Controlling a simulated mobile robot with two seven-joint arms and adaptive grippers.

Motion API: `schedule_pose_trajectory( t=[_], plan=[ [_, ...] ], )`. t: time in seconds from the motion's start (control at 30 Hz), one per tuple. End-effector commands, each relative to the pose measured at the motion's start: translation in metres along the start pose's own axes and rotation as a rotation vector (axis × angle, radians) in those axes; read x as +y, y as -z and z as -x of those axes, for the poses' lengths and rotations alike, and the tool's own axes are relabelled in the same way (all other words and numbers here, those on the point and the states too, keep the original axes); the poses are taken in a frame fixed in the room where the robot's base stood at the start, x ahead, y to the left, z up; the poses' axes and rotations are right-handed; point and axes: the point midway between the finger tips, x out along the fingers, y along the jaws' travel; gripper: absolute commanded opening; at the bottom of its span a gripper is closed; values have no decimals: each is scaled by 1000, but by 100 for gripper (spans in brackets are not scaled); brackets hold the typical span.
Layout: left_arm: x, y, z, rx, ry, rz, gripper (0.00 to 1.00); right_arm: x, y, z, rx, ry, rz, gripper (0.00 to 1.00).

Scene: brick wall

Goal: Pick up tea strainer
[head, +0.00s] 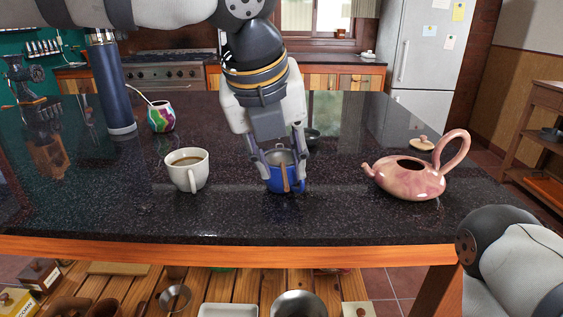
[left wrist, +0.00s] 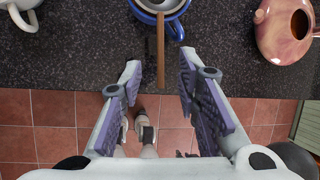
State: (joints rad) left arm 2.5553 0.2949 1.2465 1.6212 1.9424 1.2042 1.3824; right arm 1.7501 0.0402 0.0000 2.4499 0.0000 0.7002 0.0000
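The tea strainer (head: 280,157) sits in the mouth of a blue cup (head: 272,183) near the front middle of the counter. In the left wrist view the strainer's brown handle (left wrist: 160,55) reaches from the blue cup (left wrist: 178,28) toward my fingers. My left gripper (head: 283,176) points down at the cup, its fingers on either side of it in the picture. In the left wrist view my left gripper (left wrist: 160,78) is open, with the handle between the fingertip lines and gaps on both sides. My right gripper is out of view.
A white mug (head: 187,172) of brown liquid stands left of the cup. A pink teapot (head: 408,182) stands right, its lid (head: 422,144) behind it. A colourful cup (head: 160,117) and a dark blue flask (head: 110,85) are farther back left. The counter's front edge is close.

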Motion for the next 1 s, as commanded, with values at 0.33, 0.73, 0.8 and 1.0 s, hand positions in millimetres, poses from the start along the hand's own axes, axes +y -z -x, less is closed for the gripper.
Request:
schedule_pose_trajectory(
  t=[0.33, 0.73, 0.8, 1.0],
  plan=[
    [-1, -1, -35, 1, 0, 0, 30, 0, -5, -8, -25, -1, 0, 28],
    [-1, -1, -34, 2, -1, 0, 0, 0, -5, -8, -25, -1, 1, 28],
    [-1, -1, -35, 2, -1, 0, 0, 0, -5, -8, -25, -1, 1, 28],
    [-3, -5, -26, 0, -2, 1, 0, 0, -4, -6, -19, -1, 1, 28]
  ],
)
